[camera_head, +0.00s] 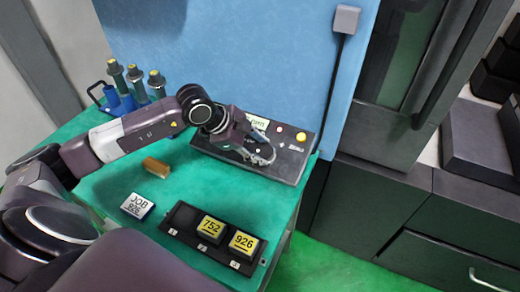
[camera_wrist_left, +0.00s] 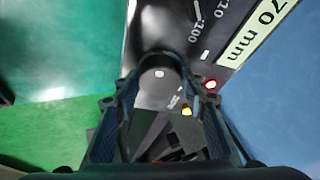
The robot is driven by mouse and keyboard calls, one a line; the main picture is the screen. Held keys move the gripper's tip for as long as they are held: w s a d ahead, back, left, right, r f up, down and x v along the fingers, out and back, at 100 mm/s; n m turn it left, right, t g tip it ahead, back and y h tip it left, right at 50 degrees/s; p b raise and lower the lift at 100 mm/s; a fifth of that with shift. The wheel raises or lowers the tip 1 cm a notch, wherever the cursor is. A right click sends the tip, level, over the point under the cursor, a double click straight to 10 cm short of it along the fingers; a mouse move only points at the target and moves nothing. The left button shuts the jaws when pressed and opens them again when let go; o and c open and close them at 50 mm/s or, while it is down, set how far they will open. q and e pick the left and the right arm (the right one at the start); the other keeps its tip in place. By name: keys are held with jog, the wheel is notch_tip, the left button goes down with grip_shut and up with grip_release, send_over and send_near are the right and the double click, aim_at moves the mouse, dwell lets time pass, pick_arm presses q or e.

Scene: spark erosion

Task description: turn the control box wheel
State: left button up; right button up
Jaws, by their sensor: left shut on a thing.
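The dark control box (camera_head: 225,158) lies along the back of the green table, against the blue machine wall. My left gripper (camera_head: 258,153) is over its middle and is shut on the wheel. The gripper hides most of the wheel in the head view. In the left wrist view the dark, rounded wheel (camera_wrist_left: 158,75) with a white mark sits between the fingers of my left gripper (camera_wrist_left: 158,100). A white label reading "70 mm" (camera_wrist_left: 262,28) is near. My right gripper is not in view.
Tool holders (camera_head: 134,77) stand in a blue rack at the back left. A brown block (camera_head: 157,167) and a "JOB 926" card (camera_head: 137,206) lie on the table. A black tray (camera_head: 180,219) holds blocks 752 (camera_head: 212,229) and 926 (camera_head: 243,243) in front; its left slot is empty.

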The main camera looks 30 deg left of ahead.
pick_arm(q)
jog(key=shift+r, duration=0.1)
dwell(0.3)
jog(key=o, duration=1.1)
jog(key=shift+a, duration=0.1)
jog(key=shift+v, duration=5.95)
